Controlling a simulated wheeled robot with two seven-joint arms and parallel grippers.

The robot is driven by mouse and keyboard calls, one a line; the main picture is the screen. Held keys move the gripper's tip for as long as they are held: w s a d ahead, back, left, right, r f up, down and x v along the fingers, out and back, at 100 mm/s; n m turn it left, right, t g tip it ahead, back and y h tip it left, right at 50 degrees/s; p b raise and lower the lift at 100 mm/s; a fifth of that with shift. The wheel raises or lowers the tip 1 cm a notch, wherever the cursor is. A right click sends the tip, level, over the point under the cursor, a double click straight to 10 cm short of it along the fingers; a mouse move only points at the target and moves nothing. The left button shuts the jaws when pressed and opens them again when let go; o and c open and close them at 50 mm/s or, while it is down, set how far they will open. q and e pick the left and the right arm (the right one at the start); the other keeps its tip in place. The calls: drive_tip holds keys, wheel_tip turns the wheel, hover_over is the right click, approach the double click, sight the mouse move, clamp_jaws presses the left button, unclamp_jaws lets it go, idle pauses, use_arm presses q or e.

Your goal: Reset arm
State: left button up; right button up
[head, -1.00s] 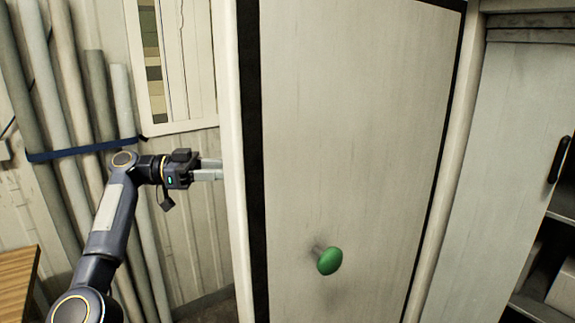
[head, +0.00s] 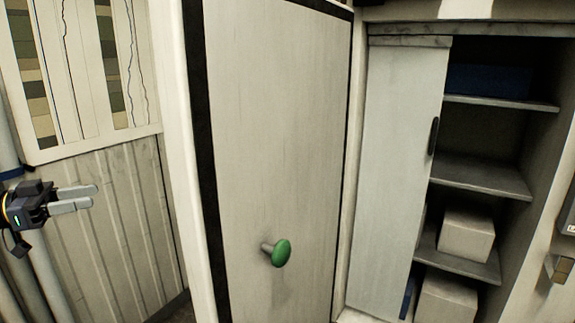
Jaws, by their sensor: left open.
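My left gripper (head: 92,197) is at the left edge of the head view, with two grey fingers pointing right. It is open, with nothing between the fingers. It is left of the tall pale door (head: 275,130) and apart from it in the picture. The door has a black edge strip and a green knob (head: 281,253) low on its face. Most of my left arm is out of view. My right gripper is not in view.
A cabinet with a pale sliding door (head: 398,170) and dark shelves (head: 485,178) stands at the right, holding pale boxes (head: 467,234). A framed chart (head: 75,75) hangs on the ribbed wall (head: 110,220) at the left. Grey tubes stand behind my gripper.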

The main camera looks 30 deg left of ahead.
use_arm(q)
drive_tip(key=s+d+r+n+g+y+p, duration=0.1)
drive_tip(key=d+r+n+g+y+p, duration=0.15)
drive_tip(key=d, duration=0.95)
drive_tip(key=s+d+r+n+g+y+p, duration=0.1)
drive_tip(key=d+r+p, duration=0.15)
drive_tip(key=d, duration=0.95)
drive_tip(key=s+d+f+n+g+y+p, duration=0.1)
drive_tip(key=d+f+n+g+y+p, duration=0.1)
drive_tip(key=d+f, duration=0.5)
drive_tip(key=s+d+f+n+g+y+p, duration=0.2)
drive_tip(key=d+f, duration=0.6)
drive_tip(key=f, duration=0.6)
drive_tip(key=shift+d+f+n+g, duration=0.25)
drive_tip(key=shift+n+g, duration=0.2)
drive_tip(key=shift+n, duration=0.6)
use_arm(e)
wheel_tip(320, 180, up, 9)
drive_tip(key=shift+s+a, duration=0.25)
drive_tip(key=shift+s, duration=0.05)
use_arm(q)
drive_tip(key=shift+s, duration=0.1)
